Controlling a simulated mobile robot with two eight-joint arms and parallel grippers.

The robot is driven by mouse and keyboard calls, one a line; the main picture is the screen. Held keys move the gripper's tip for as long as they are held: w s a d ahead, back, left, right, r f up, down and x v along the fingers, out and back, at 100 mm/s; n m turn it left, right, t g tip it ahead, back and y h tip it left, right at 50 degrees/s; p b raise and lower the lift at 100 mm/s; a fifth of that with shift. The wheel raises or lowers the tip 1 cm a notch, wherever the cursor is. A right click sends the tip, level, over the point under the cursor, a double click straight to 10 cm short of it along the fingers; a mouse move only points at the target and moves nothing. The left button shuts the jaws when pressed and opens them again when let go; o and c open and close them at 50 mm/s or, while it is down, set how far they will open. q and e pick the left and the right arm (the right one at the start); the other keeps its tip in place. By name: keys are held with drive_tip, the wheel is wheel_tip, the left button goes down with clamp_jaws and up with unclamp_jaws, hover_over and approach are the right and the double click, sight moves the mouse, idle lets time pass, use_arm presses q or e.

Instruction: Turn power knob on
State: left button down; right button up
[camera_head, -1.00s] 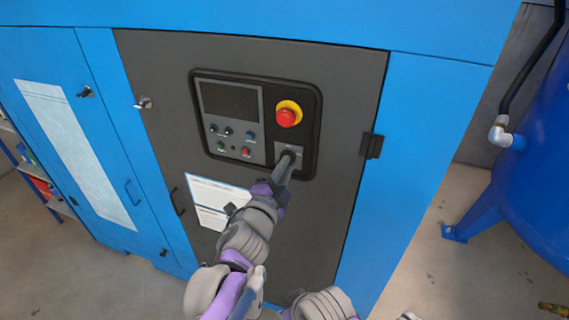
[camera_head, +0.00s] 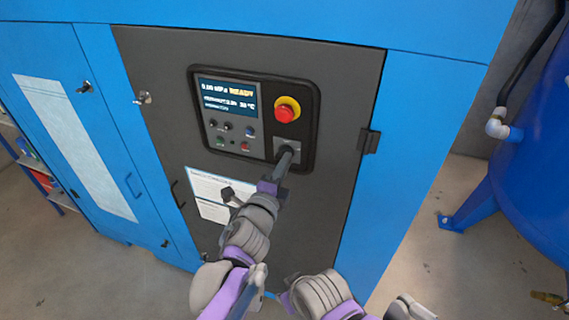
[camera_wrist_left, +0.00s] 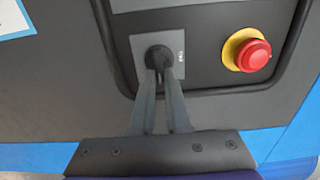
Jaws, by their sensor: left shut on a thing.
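The power knob (camera_wrist_left: 157,57) is black and round, on a light grey plate at the lower right of the control panel (camera_head: 309,130). My left gripper (camera_wrist_left: 160,75) is shut on the knob, a finger on each side of it. In the head view the left gripper (camera_head: 286,158) reaches the panel from below and hides most of the knob.
A red emergency button (camera_head: 285,112) on a yellow ring sits just above the knob, close to my left gripper. Small buttons (camera_head: 226,126) lie left of it. A blue tank (camera_head: 530,190) stands at the right, with open floor before it.

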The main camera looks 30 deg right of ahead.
use_arm(q)
drive_tip(key=c, duration=0.9)
unclamp_jaws()
drive_tip(key=b+v, duration=0.1)
drive_tip(key=v, duration=1)
